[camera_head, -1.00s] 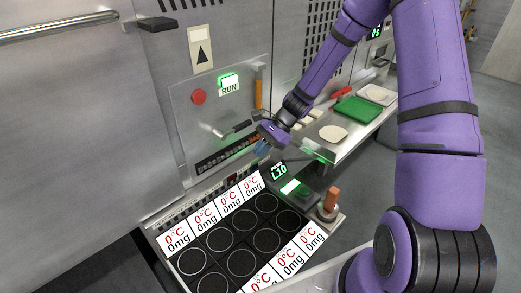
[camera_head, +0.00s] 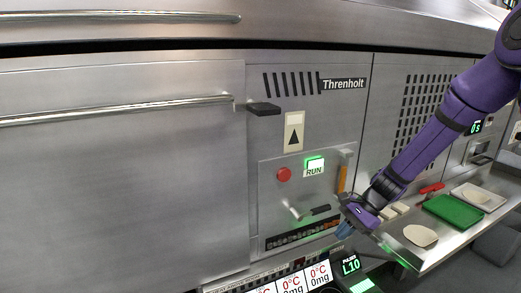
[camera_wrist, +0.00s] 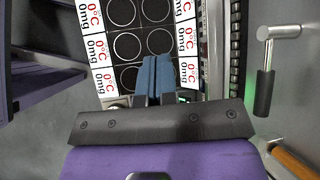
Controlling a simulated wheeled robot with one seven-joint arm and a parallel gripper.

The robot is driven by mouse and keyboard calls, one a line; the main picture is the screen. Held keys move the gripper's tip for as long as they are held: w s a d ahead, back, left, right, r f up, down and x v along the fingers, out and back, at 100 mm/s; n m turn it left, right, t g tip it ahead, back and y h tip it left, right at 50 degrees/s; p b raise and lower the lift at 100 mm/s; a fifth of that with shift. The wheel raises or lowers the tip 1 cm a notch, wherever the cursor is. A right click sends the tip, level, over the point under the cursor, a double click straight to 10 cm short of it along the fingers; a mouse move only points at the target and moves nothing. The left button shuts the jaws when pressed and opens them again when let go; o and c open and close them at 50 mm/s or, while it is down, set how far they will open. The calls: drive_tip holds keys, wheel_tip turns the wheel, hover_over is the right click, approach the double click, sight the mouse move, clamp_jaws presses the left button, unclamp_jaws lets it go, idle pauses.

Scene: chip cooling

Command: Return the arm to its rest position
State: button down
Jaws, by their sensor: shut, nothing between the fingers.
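My purple arm comes in from the right edge of the head view. My gripper (camera_head: 345,229) hangs in front of the control panel, above the near end of the shelf. In the wrist view its blue fingers (camera_wrist: 154,75) are together, with nothing between them. Behind and below the fingers is the tray of ringed cells (camera_wrist: 125,45), with labels reading 0°C and 0mg along its sides.
The panel has a red button (camera_head: 284,174), a lit RUN sign (camera_head: 314,167) and a lever handle (camera_head: 300,211). The lever also shows at right in the wrist view (camera_wrist: 264,85). The shelf holds a pale disc (camera_head: 420,236) and a green board (camera_head: 452,210).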

drive_tip(key=s+d+r+n+t+h, duration=0.15)
drive_tip(key=s+r+n, duration=0.3)
drive_tip(key=r, duration=0.45)
drive_tip(key=s+r+n+t+h, duration=0.1)
drive_tip(key=s+r+n+h, duration=0.2)
drive_tip(key=s+r, duration=0.45)
drive_tip(key=s+d+r+n+t+h, duration=0.1)
drive_tip(key=s+d+r+n+t, duration=0.1)
drive_tip(key=s+r, duration=0.3)
drive_tip(key=s+d+r+n+t+h, duration=0.1)
drive_tip(key=s+d+r+n+h, duration=0.1)
drive_tip(key=s+r, duration=0.4)
drive_tip(key=s+n, duration=0.1)
drive_tip(key=s, duration=0.2)
drive_tip(key=shift+d+r+t, duration=0.15)
drive_tip(key=shift+r+t, duration=0.1)
drive_tip(key=shift+t, duration=0.1)
